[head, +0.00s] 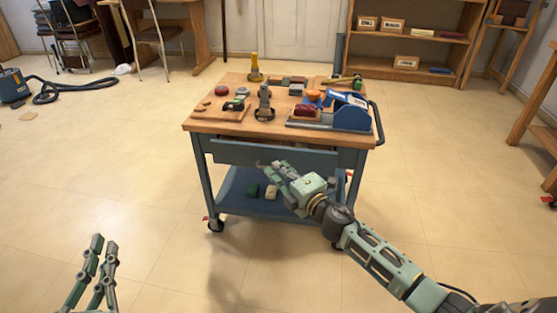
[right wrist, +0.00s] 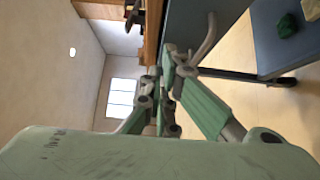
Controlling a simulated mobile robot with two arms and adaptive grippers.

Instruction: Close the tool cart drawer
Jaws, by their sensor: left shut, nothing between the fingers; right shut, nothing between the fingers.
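The tool cart has a wooden top (head: 222,127) and blue-grey legs. Its drawer (head: 235,153) is a wide blue-grey panel under the top. A narrow dark gap shows above the drawer's front edge, so it looks slightly open. My right gripper (head: 270,165) is shut and empty, its fingertips at the drawer front near the middle. Whether they touch it is unclear. In the right wrist view, the shut fingers (right wrist: 170,62) are beside a blue-grey cart panel (right wrist: 190,22). My left gripper (head: 104,243) is shut and empty, low at the left, away from the cart.
Tools, blocks and a blue tool holder (head: 352,114) lie on the cart top. A lower shelf (head: 232,191) holds small green and pale objects. A bookshelf (head: 408,46) stands behind at right; a vacuum (head: 14,84) lies at far left. Floor left of the cart is clear.

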